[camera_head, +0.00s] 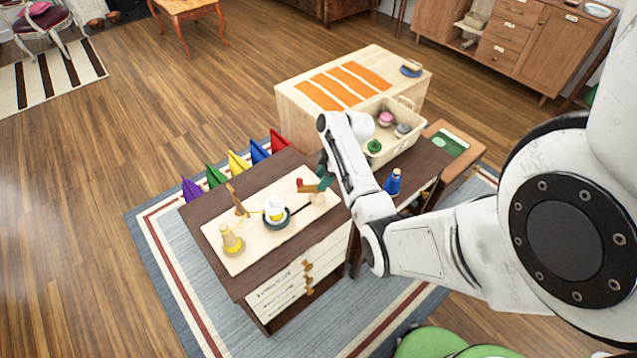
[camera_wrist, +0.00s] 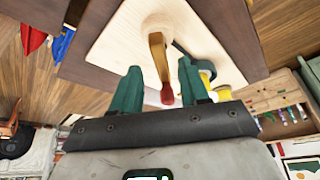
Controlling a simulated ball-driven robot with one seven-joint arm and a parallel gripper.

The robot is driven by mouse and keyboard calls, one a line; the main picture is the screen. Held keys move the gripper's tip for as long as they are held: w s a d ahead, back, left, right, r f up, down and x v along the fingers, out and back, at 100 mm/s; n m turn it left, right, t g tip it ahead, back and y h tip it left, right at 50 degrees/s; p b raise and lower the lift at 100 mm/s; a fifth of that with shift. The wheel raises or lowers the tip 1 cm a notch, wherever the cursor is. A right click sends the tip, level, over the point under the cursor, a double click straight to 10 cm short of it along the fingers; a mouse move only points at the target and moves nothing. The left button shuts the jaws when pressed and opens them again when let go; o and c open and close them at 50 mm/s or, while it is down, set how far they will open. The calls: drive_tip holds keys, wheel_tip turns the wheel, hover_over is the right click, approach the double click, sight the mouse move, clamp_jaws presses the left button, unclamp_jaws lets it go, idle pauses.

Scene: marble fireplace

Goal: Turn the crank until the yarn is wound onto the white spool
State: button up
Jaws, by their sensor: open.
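The white spool (camera_head: 273,205) stands upright on a dark green base on a pale board (camera_head: 243,255); a yellow band shows low on it. A yellow yarn cone (camera_head: 232,242) stands at the board's left end, with a wooden guide post (camera_head: 237,201) behind. The wooden crank (camera_head: 310,188) with its red knob (camera_head: 299,182) is at the right end. My gripper (camera_head: 324,179) is beside the crank. In the wrist view, my gripper (camera_wrist: 160,82) is open, its green fingers apart on either side of the crank arm (camera_wrist: 158,55) and red knob (camera_wrist: 167,94). Contact is unclear.
The board lies on a dark brown dresser (camera_head: 262,284). A blue bottle-like object (camera_head: 393,181) stands right of my arm. A cream bin (camera_head: 402,150) with several items sits behind it. Coloured pennants (camera_head: 237,163) line the dresser's far edge.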

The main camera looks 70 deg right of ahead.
drive_tip(key=shift+x, duration=1.85)
drive_tip(key=shift+c, duration=0.2)
clamp_jaws()
